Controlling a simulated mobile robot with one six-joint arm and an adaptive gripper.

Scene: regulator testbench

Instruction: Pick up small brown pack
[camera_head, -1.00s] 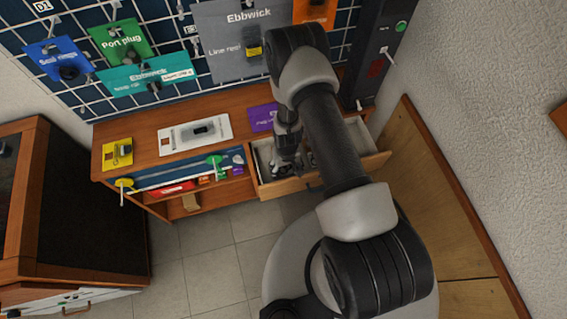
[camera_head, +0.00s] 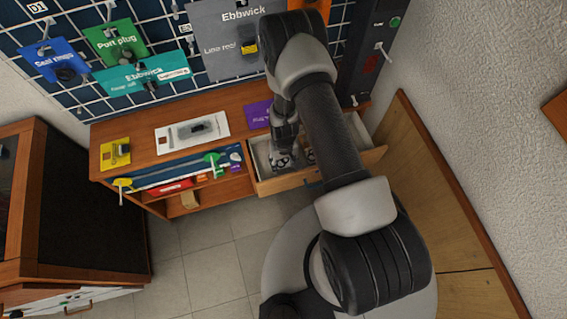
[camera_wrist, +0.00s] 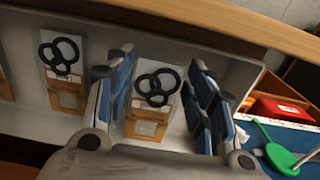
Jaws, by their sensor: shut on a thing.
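My gripper (camera_wrist: 160,84) reaches down into the open drawer (camera_head: 262,186). In the wrist view its two blue-padded fingers stand on either side of a small brown pack (camera_wrist: 147,126), a brown card with black rings in a pale sleeve. The gripper is shut on this pack, though the exact contact is hard to see. The pack appears low, near the drawer floor. A similar pack (camera_wrist: 66,92) lies to the left, apart from the fingers. In the head view the gripper (camera_head: 283,161) is over the drawer, and my arm hides part of it.
The drawer's wall (camera_wrist: 255,70) is close to the right finger. Beyond it are a red box (camera_wrist: 280,110) and a green round-headed item (camera_wrist: 272,150). In the head view a yellow pack (camera_head: 115,153) and a white pack (camera_head: 191,132) lie on the worktop.

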